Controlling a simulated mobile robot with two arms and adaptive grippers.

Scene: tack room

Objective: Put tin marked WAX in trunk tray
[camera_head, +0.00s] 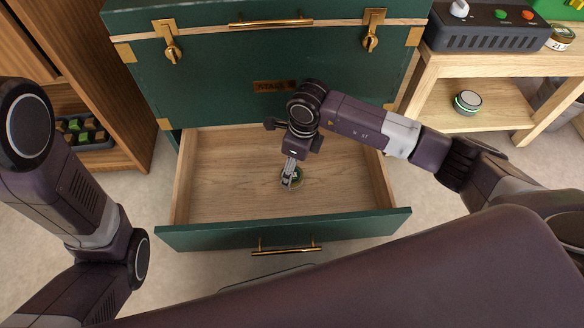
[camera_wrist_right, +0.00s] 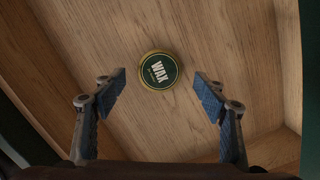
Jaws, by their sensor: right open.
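The tin marked WAX (camera_wrist_right: 158,72) has a dark green lid with a gold rim. It lies flat, lid up, on the wooden floor of the pulled-out trunk tray (camera_head: 225,185). In the head view the tin (camera_head: 298,174) is partly hidden by my right gripper (camera_head: 290,182), which reaches down into the tray over it. In the right wrist view my right gripper (camera_wrist_right: 162,95) is open, its blue-padded fingers apart on either side, with the tin beyond them and untouched. My left arm shows at the left, but its gripper is out of view.
The green trunk (camera_head: 200,85) with gold latches stands behind the tray. A wooden bench (camera_head: 470,65) at the right holds a dark device (camera_head: 485,30) and a tin (camera_head: 561,38); a round tin (camera_head: 467,102) sits on its lower shelf. A wooden cabinet (camera_head: 110,60) stands left. The tray is otherwise empty.

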